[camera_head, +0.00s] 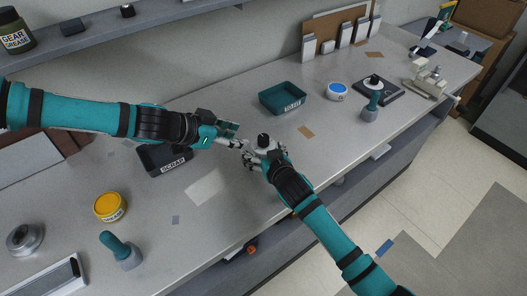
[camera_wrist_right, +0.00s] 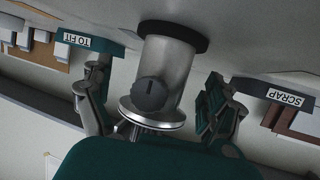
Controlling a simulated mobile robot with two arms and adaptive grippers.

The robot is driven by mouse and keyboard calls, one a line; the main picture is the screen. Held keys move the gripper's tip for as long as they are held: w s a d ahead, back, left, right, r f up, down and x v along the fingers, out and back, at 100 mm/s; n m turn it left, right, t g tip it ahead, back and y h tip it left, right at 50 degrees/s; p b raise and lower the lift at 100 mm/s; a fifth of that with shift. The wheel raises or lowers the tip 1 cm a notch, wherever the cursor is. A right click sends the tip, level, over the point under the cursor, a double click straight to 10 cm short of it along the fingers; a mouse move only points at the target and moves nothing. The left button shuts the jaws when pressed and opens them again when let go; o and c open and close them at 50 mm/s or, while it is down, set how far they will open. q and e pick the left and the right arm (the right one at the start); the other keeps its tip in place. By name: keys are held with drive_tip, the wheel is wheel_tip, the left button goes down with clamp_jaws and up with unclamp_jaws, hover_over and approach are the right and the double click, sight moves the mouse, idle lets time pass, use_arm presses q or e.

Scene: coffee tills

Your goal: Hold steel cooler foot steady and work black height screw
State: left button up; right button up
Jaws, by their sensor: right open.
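The steel cooler foot (camera_wrist_right: 172,70) is a shiny cylinder with a black ring at its bench end and a wide flange at the other end. In the upside-down right wrist view it stands on the bench. The black height screw (camera_wrist_right: 150,93), a round slotted knob, faces that camera. In the head view only a dark top and some pale metal of the foot show. My right gripper (camera_wrist_right: 155,104) is open, one finger on each side of the foot, with visible gaps. My left gripper (camera_head: 240,142) points at the foot from the left; its jaw opening is unclear.
The black SCRAP tray (camera_head: 166,160) lies under my left forearm. The teal TO FIT tray (camera_head: 283,99) is behind the foot. A yellow grease tub (camera_head: 110,206), a blue-lidded tub (camera_head: 337,91) and teal-handled tools stand around. The bench in front of the SCRAP tray is mostly clear.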

clamp_jaws()
idle(0.5)
idle(0.7)
idle(0.3)
